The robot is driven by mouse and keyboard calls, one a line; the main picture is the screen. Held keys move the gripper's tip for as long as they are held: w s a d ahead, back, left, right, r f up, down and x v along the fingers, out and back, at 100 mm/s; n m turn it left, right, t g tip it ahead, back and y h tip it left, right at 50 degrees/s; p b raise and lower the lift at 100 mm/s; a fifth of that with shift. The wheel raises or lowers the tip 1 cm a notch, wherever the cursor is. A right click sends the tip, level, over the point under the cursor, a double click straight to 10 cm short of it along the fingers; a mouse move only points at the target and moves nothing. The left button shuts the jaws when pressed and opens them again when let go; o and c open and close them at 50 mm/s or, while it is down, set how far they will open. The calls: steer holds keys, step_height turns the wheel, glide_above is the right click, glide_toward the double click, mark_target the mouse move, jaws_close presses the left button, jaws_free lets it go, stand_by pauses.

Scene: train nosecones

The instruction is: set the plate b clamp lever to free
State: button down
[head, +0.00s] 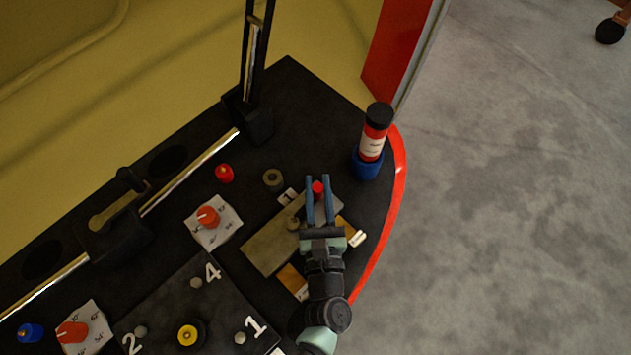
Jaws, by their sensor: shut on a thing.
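My gripper (318,184) reaches in from the bottom over the right part of the black panel. Its two blue fingers stand on either side of a red knob (318,188), which I take to be the tip of the clamp lever, and are shut on it. The lever's arm is hidden under the fingers, so its setting cannot be read. A grey-tan plate (266,245) lies beneath, with a small round stud (293,223) on it. Orange-brown patches with white labels show beside the plate. No readable "b" marking shows.
A red bottle with a black cap (374,135) stands upright in a blue holder (367,165) to the upper right. A dial with an orange knob (208,216) and a red button (224,173) lie left. A numbered black plate (200,310) is lower left.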

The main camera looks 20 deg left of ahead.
steer(key=shift+s+d+m+t+h, duration=0.15)
steer(key=shift+d+m+t+h, duration=0.1)
steer(key=shift+m+t+h, duration=0.35)
steer(key=shift+d, duration=0.1)
steer(key=c, duration=0.7)
jaws_free()
steer(key=v, duration=1.3)
steer(key=shift+r, duration=0.25)
